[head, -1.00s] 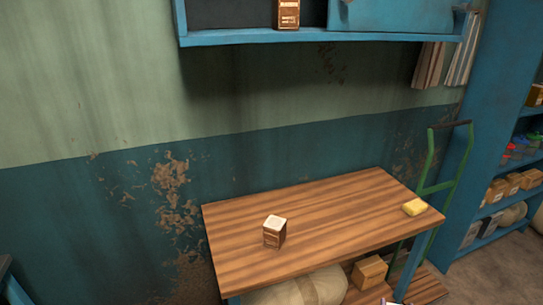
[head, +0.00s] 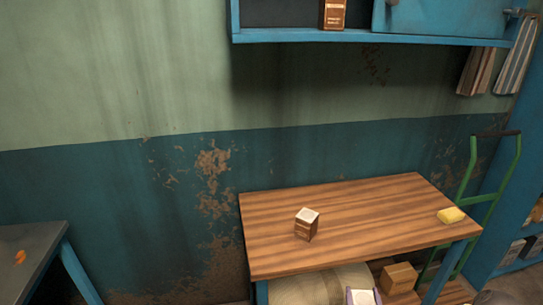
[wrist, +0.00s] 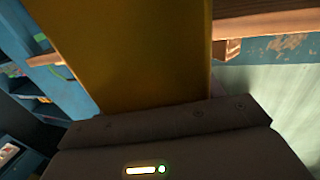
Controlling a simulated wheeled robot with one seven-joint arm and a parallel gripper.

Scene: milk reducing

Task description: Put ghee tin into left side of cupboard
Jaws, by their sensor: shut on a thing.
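A tall yellow thing, apparently the ghee tin (wrist: 145,55), fills the upper middle of the wrist view. My gripper (wrist: 170,115) is shut on it, and its grey body hides the tin's near end. Neither my gripper nor the held tin shows in the head view. The blue wall cupboard (head: 300,37) is at the top of the head view, cut off by the frame. Its left side is open and dark inside, with a brown carton (head: 333,14) standing near the middle. A blue door panel (head: 430,18) covers its right side.
A wooden table (head: 350,210) stands below the cupboard. On it are a brown-and-white carton (head: 306,228) and a yellow block (head: 451,215). A green hand trolley (head: 470,180) stands at its right. A dark table (head: 35,255) is at lower left. Striped cloths (head: 513,72) hang under the cupboard.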

